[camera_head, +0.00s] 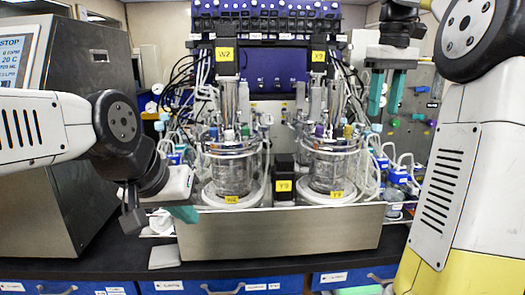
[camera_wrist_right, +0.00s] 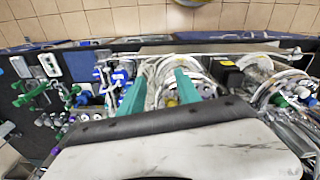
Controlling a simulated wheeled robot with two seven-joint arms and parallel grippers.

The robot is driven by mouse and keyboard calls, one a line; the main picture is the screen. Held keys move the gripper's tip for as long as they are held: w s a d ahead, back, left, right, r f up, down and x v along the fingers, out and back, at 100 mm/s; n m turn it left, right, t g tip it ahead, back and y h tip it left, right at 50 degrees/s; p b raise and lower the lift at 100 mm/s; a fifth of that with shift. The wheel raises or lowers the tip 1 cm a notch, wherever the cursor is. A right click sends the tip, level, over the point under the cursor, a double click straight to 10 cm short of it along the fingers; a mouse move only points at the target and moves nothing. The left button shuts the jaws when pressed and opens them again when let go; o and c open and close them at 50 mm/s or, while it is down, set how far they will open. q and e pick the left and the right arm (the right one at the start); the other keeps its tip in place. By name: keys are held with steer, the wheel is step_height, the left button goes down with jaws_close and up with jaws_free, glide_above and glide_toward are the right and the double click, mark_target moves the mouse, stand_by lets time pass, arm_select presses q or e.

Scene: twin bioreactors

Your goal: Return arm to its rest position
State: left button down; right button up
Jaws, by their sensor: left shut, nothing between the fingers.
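My left arm comes in from the left, and its gripper (camera_head: 184,213) hangs low in front of the left bioreactor's (camera_head: 232,168) steel tray. Its teal fingertips are partly hidden by the wrist; it is shut and empty. My right gripper (camera_head: 388,92) is raised at the upper right, pointing down, with its teal fingers apart and nothing between them. It also shows open in the right wrist view (camera_wrist_right: 158,90), above glassware and tubing. The right bioreactor (camera_head: 332,165) stands to the left of my right gripper.
A steel cabinet with a screen (camera_head: 100,60) stands at the left behind my left arm. The steel tray (camera_head: 280,236) holds both vessels on the dark bench (camera_head: 110,262). Tubes and blue-capped bottles (camera_head: 400,177) crowd the right. Blue drawers line the bench front.

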steer(key=s+a+f+m+t+y, duration=0.2)
steer(key=s+a+f+t, duration=0.3)
steer(key=s+a+f, duration=0.9)
steer(key=s+f, duration=0.3)
steer(key=f, duration=0.1)
steer(key=shift+t, duration=0.3)
steer(key=shift+a, duration=0.1)
